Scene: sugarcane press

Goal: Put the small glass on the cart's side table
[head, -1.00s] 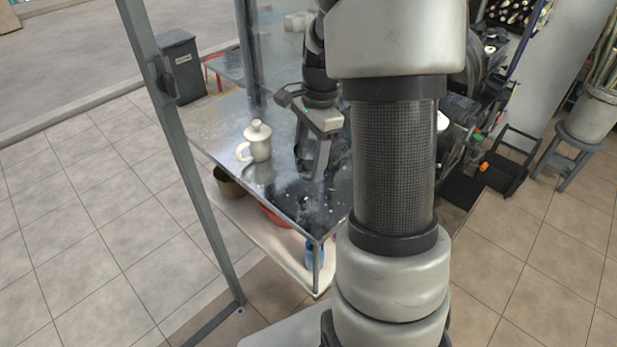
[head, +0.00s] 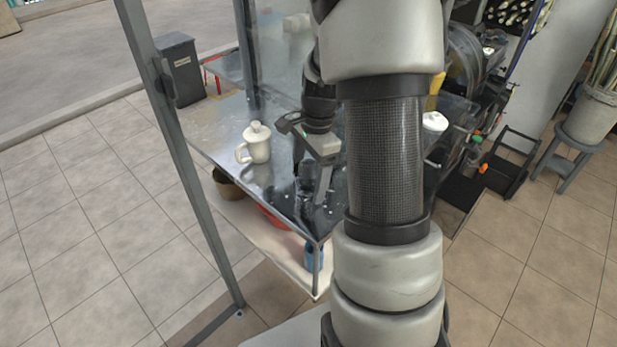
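The steel side table (head: 215,125) of the cart is left of my arm. A small, dark, see-through shape that looks like the small glass (head: 308,174) stands on its top near the right side. My gripper (head: 309,188) points down over the table. The gripper looks open; whether a finger still touches the glass cannot be made out. My arm hides the table's right edge.
A white lidded mug (head: 256,143) stands on the table left of my gripper. A metal post (head: 185,165) rises in front at the left. A lower shelf (head: 250,228) holds a pot, a red item and a blue item. The front corner of the tabletop is clear.

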